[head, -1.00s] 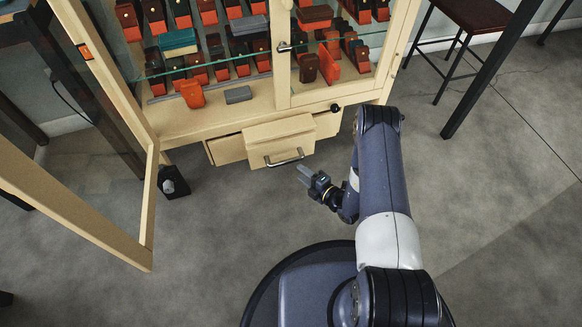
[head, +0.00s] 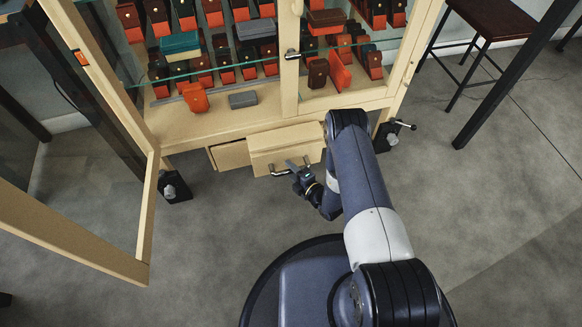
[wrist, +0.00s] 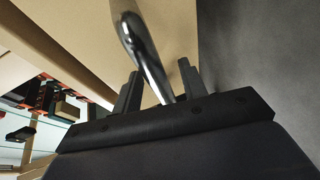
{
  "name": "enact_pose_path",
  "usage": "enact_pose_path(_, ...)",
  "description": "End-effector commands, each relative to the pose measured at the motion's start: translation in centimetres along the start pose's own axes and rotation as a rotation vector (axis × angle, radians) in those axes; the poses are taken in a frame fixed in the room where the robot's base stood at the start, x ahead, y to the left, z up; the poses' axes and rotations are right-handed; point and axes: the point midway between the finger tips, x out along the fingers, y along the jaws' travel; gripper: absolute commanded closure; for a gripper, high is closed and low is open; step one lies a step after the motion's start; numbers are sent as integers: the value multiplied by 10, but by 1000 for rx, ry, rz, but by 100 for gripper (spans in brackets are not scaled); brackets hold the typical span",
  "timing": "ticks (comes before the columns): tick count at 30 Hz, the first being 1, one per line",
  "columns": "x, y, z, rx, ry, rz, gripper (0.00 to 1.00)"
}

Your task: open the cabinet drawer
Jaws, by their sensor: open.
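The cabinet drawer (head: 275,137) is a pale wooden box front that stands a little out from the cabinet base in the head view. Its metal bar handle (head: 279,171) is on its front, partly covered by my gripper (head: 298,165). In the wrist view the curved chrome handle (wrist: 143,55) reaches down between the two dark fingers of my gripper (wrist: 158,85). The fingers are apart, one on each side of the handle. I cannot tell whether either finger touches it. The drawer face (wrist: 85,30) fills the area behind the handle.
The wooden cabinet (head: 190,132) holds several red, dark and green cases on its shelves. A glass door (head: 148,215) swings open at the left. A dark stool (head: 490,20) stands at the upper right. Grey floor (head: 480,220) lies clear at the right.

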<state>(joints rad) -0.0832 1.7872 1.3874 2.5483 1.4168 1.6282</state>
Motion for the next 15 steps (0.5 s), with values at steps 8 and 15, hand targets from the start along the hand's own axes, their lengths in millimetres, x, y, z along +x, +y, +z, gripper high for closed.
enact_pose_path(8,0,0,0,0,0,0,66)
enact_pose_path(15,0,0,0,0,0,0,86)
